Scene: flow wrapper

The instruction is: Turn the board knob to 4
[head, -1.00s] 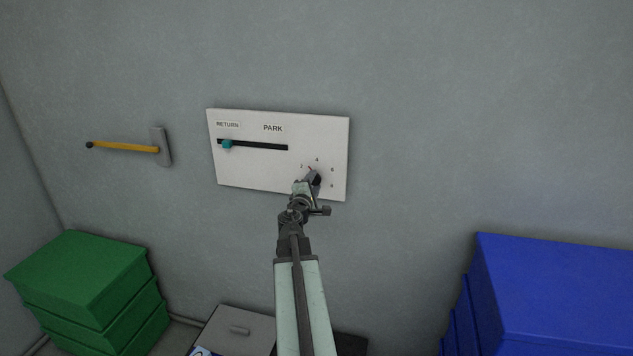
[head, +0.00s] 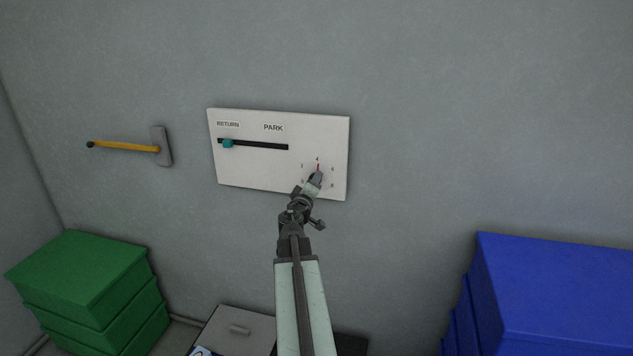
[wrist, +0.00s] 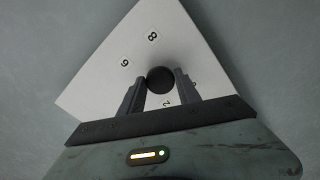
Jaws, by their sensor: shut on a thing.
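The white board (head: 240,168) hangs on the grey wall, with a numbered dial at its lower right. My gripper (head: 316,176) is at the dial and covers most of the knob.
The board also has a slot with a teal slider (head: 227,143) at its left end, under RETURN and PARK labels. Green boxes (head: 85,275) stand lower left, blue boxes (head: 555,285) lower right.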

